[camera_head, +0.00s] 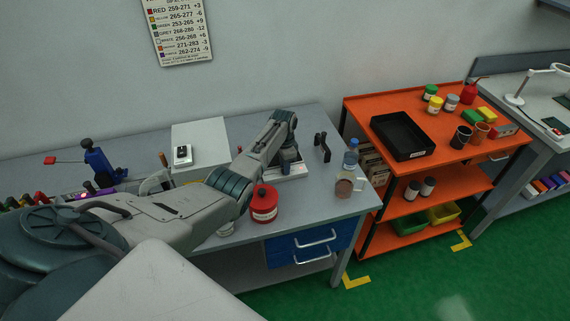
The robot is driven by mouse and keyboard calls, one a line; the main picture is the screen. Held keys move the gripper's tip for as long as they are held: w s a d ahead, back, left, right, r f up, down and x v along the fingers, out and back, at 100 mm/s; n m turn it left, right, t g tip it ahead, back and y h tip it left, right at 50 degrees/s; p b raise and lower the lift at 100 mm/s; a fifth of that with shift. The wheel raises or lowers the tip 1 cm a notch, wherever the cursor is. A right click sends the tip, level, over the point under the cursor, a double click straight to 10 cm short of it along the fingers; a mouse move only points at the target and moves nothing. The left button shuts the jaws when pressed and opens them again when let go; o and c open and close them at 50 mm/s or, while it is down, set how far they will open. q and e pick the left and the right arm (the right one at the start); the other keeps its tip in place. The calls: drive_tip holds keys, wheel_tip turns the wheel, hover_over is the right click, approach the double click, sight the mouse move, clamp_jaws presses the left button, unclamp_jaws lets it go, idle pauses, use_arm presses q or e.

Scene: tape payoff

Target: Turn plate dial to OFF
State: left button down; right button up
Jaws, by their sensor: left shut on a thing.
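My left arm reaches in from the left across the grey bench and bends down at its far end. My left gripper (287,159) points down at the front of a low pale plate unit (298,172) near the back right of the bench. The gripper is shut on the plate dial, though the fingers and wrist hide most of the dial. The dial's setting cannot be read from here. My right gripper is not in view.
A red tin (264,204) stands in front of the plate unit, close to my forearm. A black upright tool (322,147), a bottle (351,155) and a mug (345,187) stand to the right. A white box (200,143) is behind. An orange cart (362,105) adjoins the right side.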

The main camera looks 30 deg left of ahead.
use_arm(q)
drive_tip(key=shift+r+n, duration=0.1)
drive_tip(key=shift+n, duration=0.6)
drive_tip(key=c, duration=1.2)
unclamp_jaws()
drive_tip(key=shift+c, duration=0.2)
